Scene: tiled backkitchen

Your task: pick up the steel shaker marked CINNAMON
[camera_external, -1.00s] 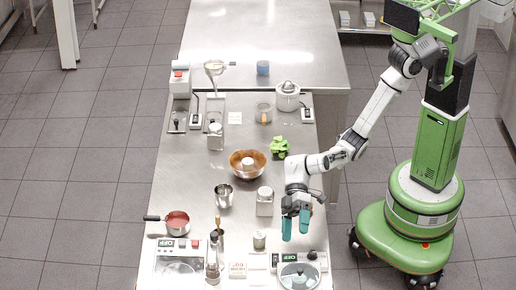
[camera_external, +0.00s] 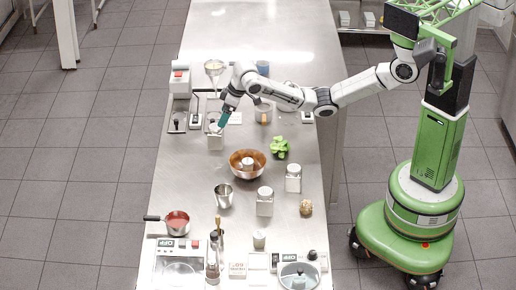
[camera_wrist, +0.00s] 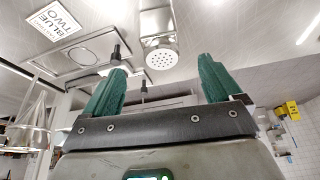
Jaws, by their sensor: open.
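Several steel shakers stand on the steel counter. One shaker (camera_external: 215,138) is at the far left, just below my gripper (camera_external: 222,118). Two more stand nearer, a shaker (camera_external: 265,203) and another shaker (camera_external: 293,178) to its right. I cannot read CINNAMON on any of them. My gripper is open and empty, with teal fingers. In the wrist view, a shaker with a perforated round top (camera_wrist: 160,57) shows beyond the fingertips, between the two fingers and apart from them. Its label is not visible there.
A copper bowl (camera_external: 248,163) and green leaves (camera_external: 279,148) are in front of the gripper. A steel cup (camera_external: 224,195), red-filled pan (camera_external: 177,222) and scales (camera_external: 299,275) are nearer.

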